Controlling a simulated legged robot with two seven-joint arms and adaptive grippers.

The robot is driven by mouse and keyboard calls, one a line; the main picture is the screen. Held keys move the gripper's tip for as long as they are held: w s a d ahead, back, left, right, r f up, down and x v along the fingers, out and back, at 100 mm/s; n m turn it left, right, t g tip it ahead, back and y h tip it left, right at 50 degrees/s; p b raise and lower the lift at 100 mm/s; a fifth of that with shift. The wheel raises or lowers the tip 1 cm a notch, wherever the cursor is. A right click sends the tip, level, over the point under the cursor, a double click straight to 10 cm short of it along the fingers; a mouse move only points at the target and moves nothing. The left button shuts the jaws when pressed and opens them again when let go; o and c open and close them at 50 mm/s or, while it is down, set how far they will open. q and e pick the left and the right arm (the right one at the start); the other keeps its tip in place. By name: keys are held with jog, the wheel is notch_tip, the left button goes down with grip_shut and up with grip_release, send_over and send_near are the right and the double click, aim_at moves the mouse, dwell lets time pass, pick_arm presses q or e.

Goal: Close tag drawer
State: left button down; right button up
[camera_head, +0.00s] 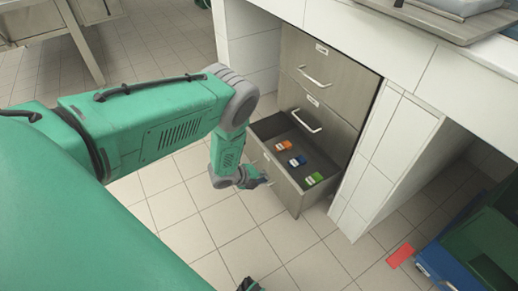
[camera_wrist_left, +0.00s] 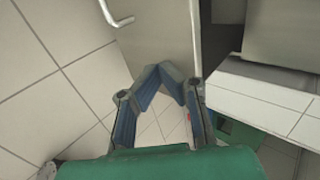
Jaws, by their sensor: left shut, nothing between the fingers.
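The tag drawer (camera_head: 292,186) is the lowest drawer of a grey-brown cabinet and stands pulled out. An orange tag (camera_head: 284,146), a blue tag (camera_head: 298,160) and a green tag (camera_head: 314,179) lie inside it. My left gripper (camera_head: 264,181) is low at the drawer's front, near its handle; whether it touches the front is unclear. In the left wrist view its fingers (camera_wrist_left: 161,70) are shut and empty, with a drawer front (camera_wrist_left: 165,28) and its handle (camera_wrist_left: 118,16) beyond them. A dark piece at the bottom edge of the head view may be part of my right gripper.
Two upper drawers (camera_head: 325,60) are shut. White panels (camera_head: 372,150) flank the cabinet. Blue and green crates (camera_head: 455,250) stand at the lower right, with a red piece (camera_head: 401,255) on the floor beside them. The tiled floor in front of the drawer is clear.

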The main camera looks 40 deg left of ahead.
aim_at(281, 175)
pick_arm(q)
jog(key=w, duration=0.1)
jog(key=w+d+f+b, duration=0.1)
jog(key=w, duration=0.1)
jog(key=w+f+b, duration=0.1)
jog(key=shift+w+d, duration=0.3)
jog(key=shift+d, duration=0.05)
jog(key=shift+w+d+r+b, duration=0.2)
jog(key=shift+w+d+b, duration=0.1)
jog(key=shift+w+d, duration=0.1)
jog(key=shift+a+f, duration=0.1)
jog(key=shift+a, duration=0.15)
